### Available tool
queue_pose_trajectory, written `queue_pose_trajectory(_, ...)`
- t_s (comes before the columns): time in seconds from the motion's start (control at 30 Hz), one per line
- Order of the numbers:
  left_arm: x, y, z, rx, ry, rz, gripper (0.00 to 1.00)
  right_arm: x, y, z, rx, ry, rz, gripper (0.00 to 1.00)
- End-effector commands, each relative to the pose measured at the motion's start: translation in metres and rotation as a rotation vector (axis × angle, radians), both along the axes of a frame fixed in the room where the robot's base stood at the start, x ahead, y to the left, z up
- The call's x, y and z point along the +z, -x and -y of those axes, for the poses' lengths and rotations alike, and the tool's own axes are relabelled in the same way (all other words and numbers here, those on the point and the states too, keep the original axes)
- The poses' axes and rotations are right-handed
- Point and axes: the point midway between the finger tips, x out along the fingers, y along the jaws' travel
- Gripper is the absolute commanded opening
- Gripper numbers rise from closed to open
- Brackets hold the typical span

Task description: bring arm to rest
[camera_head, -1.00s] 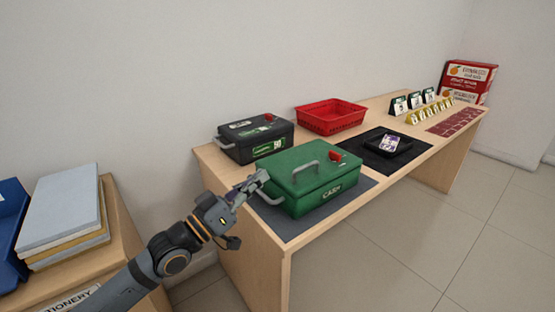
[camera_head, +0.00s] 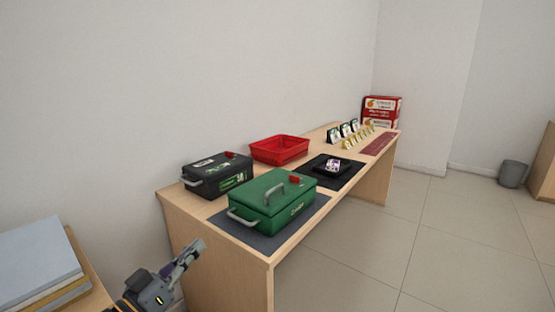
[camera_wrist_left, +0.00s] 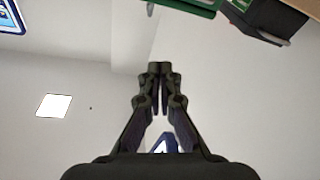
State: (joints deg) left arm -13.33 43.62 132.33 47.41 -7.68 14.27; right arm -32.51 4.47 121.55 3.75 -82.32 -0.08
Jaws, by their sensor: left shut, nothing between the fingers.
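My left gripper (camera_head: 190,254) shows at the bottom of the head view, below and to the left of the green cash box. It is shut and empty, and apart from the table. In the left wrist view its fingers (camera_wrist_left: 160,70) meet at the tips with nothing between them. The rest of the left arm runs out of the bottom of the head view. My right gripper does not show.
The wooden table (camera_head: 235,262) carries the green cash box (camera_head: 270,207), a black box (camera_head: 215,177), a red basket (camera_head: 279,150) and a black tray (camera_head: 318,165). A stack of boards (camera_head: 38,262) lies at the lower left. Open floor (camera_head: 420,270) is at right.

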Motion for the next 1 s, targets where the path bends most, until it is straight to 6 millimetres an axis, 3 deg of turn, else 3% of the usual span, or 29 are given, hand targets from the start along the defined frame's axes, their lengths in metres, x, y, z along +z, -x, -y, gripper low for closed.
queue_pose_trajectory(0.27,-0.087,-0.003,-0.01,0.082,-0.142,-0.211,0.0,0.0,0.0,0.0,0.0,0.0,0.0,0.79)
queue_pose_trajectory(0.47,-0.184,0.015,-0.024,0.152,-0.294,-0.471,0.0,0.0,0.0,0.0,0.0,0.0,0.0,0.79)
queue_pose_trajectory(0.6,-0.277,0.06,-0.037,0.196,-0.434,-0.759,0.0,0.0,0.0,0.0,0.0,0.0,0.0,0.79)
queue_pose_trajectory(0.7,-0.329,0.102,-0.043,0.207,-0.521,-0.962,0.0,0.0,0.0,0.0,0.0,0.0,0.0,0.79)
queue_pose_trajectory(0.8,-0.366,0.144,-0.047,0.204,-0.587,-1.135,0.0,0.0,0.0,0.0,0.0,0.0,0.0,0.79)
queue_pose_trajectory(1.0,-0.413,0.229,-0.045,0.173,-0.683,-1.448,0.0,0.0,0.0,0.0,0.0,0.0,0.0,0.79)
